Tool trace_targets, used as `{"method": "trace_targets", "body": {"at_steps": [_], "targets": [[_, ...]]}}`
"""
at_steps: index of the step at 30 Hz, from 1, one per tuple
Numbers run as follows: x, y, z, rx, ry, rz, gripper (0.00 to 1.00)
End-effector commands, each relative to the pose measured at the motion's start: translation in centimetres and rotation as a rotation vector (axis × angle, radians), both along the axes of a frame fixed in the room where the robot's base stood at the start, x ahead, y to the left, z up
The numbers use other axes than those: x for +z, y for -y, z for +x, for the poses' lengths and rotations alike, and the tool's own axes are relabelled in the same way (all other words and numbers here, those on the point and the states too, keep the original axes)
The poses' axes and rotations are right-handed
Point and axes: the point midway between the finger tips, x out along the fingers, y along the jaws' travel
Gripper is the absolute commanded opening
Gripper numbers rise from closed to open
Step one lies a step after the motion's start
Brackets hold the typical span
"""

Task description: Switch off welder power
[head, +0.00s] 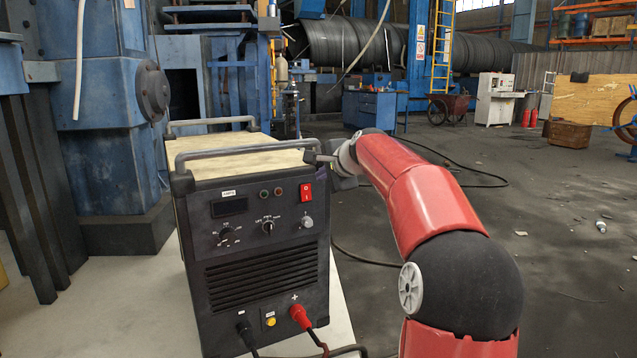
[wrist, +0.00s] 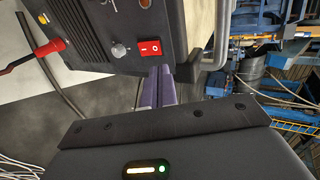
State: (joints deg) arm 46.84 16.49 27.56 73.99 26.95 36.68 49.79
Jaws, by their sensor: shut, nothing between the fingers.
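The black welder (head: 250,250) stands upright with its front panel facing me. Its red power switch (head: 306,192) with white marks sits at the panel's upper right. In the wrist view the switch (wrist: 150,48) is plainly visible, beside a grey knob (wrist: 119,50). My gripper (head: 313,158) is at the welder's upper right corner, just above the switch in the head view. In the wrist view my gripper (wrist: 160,72) has its fingers shut and empty, with the tips close to the switch. I cannot tell whether they touch the panel. Which way the switch is tipped is unclear.
A metal handle (head: 212,156) runs along the welder's top front edge. Two cable plugs, one red (head: 300,317) and one black (head: 244,332), stick out low on the front. A blue machine column (head: 103,140) stands behind on the left. The floor at right is mostly open.

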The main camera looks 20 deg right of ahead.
Motion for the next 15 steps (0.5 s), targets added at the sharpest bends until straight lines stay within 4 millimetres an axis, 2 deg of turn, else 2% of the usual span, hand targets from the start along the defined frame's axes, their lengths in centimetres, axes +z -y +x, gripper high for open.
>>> {"method": "trace_targets", "body": {"at_steps": [6,15], "targets": [[2.2,0.1,-2.8,-0.002,0.000,-0.001,0.00],[3.1,0.1,-3.9,0.000,-0.001,0.001,0.00]]}}
